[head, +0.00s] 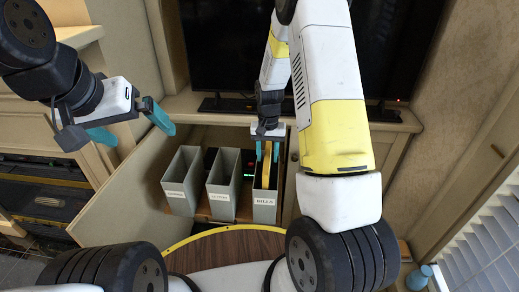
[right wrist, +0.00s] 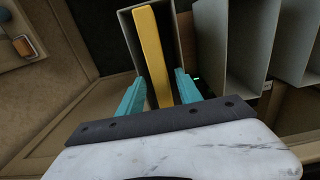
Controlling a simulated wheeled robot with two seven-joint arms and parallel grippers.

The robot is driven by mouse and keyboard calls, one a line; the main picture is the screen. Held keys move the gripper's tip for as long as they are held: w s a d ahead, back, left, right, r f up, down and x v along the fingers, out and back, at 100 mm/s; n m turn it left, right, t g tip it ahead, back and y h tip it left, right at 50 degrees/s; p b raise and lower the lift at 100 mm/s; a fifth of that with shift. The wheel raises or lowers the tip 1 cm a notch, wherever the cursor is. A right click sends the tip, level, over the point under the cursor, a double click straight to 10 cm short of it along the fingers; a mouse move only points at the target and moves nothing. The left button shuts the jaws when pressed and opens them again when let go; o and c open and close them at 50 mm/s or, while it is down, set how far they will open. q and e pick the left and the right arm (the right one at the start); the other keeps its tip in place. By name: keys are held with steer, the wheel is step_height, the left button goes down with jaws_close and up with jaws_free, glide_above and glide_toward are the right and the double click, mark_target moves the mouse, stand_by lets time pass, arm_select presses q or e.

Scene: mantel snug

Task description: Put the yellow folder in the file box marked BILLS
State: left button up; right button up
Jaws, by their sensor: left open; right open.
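The yellow folder (head: 265,174) stands upright inside the rightmost grey file box, the one marked BILLS (head: 264,208). In the right wrist view the folder (right wrist: 154,50) rises between the box walls (right wrist: 128,45). My right gripper (head: 267,152) is open just above that box, and its teal fingers (right wrist: 158,92) are on either side of the folder with gaps showing. My left gripper (head: 136,127) is open and empty at the upper left, away from the boxes.
Two other grey file boxes, a left one (head: 181,180) and a middle one (head: 222,185), stand beside the BILLS box in the cabinet. A cabinet door (head: 125,200) stands open at left. A television (head: 225,50) is above.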

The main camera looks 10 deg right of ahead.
step_height(320, 180, up, 7)
steer(key=shift+f, duration=0.1)
steer(key=s+r+t+y, duration=0.15)
steer(key=s+r, duration=0.35)
steer(key=r, duration=0.6)
steer(key=s+a+r+n+t, duration=0.1)
steer(key=s+r+n+t, duration=0.1)
steer(key=s+r, duration=0.4)
steer(key=s+a+r+n+t, duration=0.1)
steer(key=s+r, duration=0.5)
steer(key=s, duration=0.7)
steer(key=shift+r+n+t+y, duration=0.35)
steer(key=shift+n+t, duration=0.05)
steer(key=shift+t, duration=0.45)
steer(key=shift+s, duration=0.1)
